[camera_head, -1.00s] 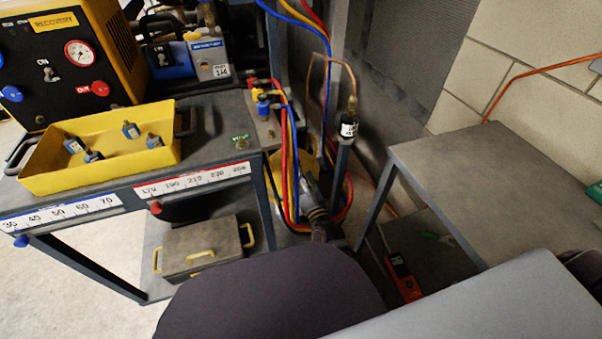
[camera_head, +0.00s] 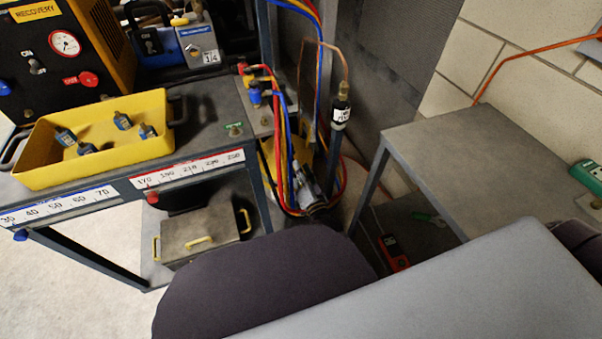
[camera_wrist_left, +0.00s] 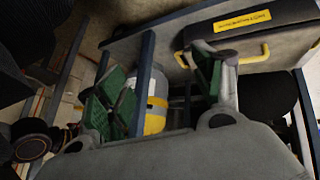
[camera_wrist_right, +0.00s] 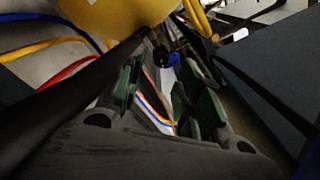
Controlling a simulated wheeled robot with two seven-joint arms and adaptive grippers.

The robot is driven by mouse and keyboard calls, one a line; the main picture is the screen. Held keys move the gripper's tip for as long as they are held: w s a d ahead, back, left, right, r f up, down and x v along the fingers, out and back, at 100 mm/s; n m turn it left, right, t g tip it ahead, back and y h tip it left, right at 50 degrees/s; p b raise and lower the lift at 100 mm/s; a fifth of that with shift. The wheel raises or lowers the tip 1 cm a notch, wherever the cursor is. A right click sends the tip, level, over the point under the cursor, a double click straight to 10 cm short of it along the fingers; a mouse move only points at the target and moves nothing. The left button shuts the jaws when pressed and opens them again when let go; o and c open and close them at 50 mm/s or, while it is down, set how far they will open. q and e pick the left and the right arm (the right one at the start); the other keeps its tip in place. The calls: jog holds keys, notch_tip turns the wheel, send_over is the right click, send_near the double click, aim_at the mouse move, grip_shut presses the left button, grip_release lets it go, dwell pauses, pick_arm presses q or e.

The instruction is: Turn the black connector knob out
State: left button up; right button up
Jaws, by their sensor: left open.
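My right gripper (camera_head: 308,184) is low beside the trolley's right end, among the red, yellow and blue hoses. In the right wrist view its green-padded fingers (camera_wrist_right: 165,95) are apart, with hoses showing between and beyond them. A small dark round part (camera_wrist_right: 161,56), possibly the black connector knob, shows just beyond the fingertips beside a blue piece; I cannot tell for certain. My left gripper (camera_wrist_left: 160,90) is open in the left wrist view, with nothing in its grip.
The trolley (camera_head: 205,120) carries a yellow tray (camera_head: 95,165) with several blue-and-black fittings. A grey bench (camera_head: 470,150) is at right. A lidded case (camera_head: 205,235) sits on the lower shelf.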

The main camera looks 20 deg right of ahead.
pick_arm(q)
jog(key=shift+s+a+m+g+y+b, duration=0.15)
jog(key=shift+a+m+g+y+b, duration=0.25)
jog(key=shift+b, duration=0.6)
pick_arm(e)
jog(key=shift+s+r+m, duration=0.1)
jog(key=shift+s+m, duration=0.4)
jog(key=shift+m, duration=2.45)
jog(key=shift+s+m, duration=0.5)
jog(key=shift+m, duration=2.4)
jog(key=shift+s+r+m, duration=0.1)
jog(key=shift+s+m, duration=0.4)
jog(key=shift+m, duration=2.45)
pick_arm(q)
jog(key=shift+a, duration=0.1)
pick_arm(e)
jog(key=shift+w, duration=0.1)
